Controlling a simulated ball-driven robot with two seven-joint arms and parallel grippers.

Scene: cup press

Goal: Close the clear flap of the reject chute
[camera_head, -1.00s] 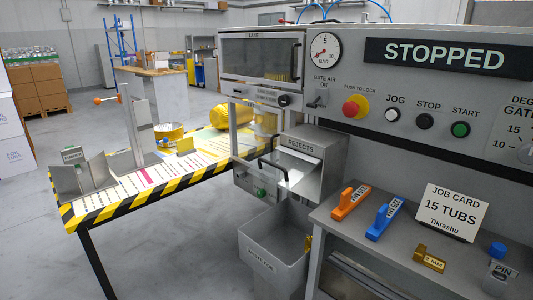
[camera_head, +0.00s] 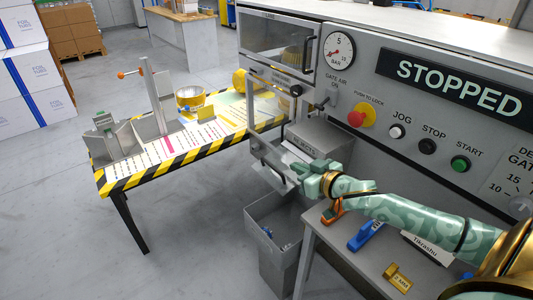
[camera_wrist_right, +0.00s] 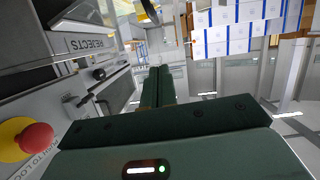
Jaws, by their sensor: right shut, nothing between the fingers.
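The reject chute (camera_head: 318,135) is a grey box marked REJECTS on the front of the machine. Its clear flap (camera_head: 268,162) hangs out from the chute mouth, tilted, above a grey bin; my gripper partly covers this area. My right gripper (camera_head: 293,172) is in front of the chute mouth, close to the flap; I cannot tell if it touches. In the right wrist view its dark fingers (camera_wrist_right: 155,75) are together and empty, with the REJECTS label (camera_wrist_right: 90,43) to their left. My left gripper is not in view.
The waste bin (camera_head: 270,225) stands below the chute. The striped table (camera_head: 180,155) is to the left. Orange (camera_head: 333,212) and blue (camera_head: 367,236) handled tools lie on the shelf under my right forearm. The red push button (camera_head: 357,118) is above it.

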